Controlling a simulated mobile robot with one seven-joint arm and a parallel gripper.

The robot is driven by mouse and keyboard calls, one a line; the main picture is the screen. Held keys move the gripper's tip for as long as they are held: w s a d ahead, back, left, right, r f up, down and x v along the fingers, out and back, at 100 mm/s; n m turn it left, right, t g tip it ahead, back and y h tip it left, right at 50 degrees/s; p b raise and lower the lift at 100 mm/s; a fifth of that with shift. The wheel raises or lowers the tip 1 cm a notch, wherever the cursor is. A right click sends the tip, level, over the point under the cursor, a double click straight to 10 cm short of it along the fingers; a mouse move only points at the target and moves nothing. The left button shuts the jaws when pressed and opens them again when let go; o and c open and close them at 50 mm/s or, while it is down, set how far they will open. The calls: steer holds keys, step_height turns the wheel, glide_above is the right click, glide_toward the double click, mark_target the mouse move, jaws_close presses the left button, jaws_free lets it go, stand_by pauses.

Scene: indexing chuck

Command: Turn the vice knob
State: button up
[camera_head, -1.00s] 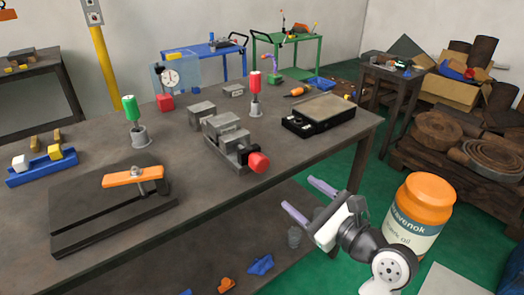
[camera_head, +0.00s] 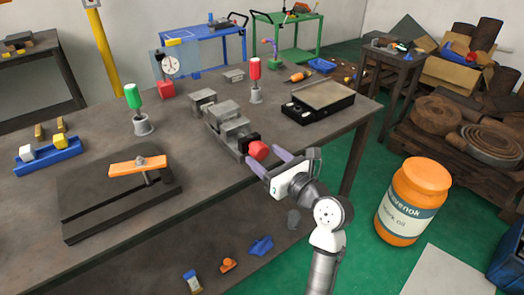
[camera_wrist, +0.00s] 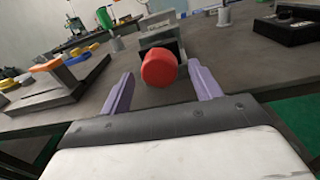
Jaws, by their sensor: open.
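The vice (camera_head: 229,129) is a grey metal block on the workbench, with its red knob (camera_head: 259,150) facing the front edge. In the wrist view the red knob (camera_wrist: 159,68) is near the middle, in front of the grey vice body (camera_wrist: 163,34). My gripper (camera_head: 267,162) is open, with its two purple fingers pointing at the knob. In the wrist view the fingertips (camera_wrist: 162,80) stand apart, one to the left and one to the right of the knob. I cannot tell whether either finger touches it.
A black box with a flat grey top (camera_head: 318,101) stands right of the vice. A dark plate with an orange clamp bar (camera_head: 137,166) lies to the left. Red (camera_head: 255,80) and green-handled (camera_head: 137,110) tools stand behind. An orange oil drum (camera_head: 412,200) stands on the floor at right.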

steer(key=shift+x, duration=1.15)
steer(key=c, duration=1)
steer(key=shift+r+p, duration=0.15)
steer(key=shift+p, duration=0.5)
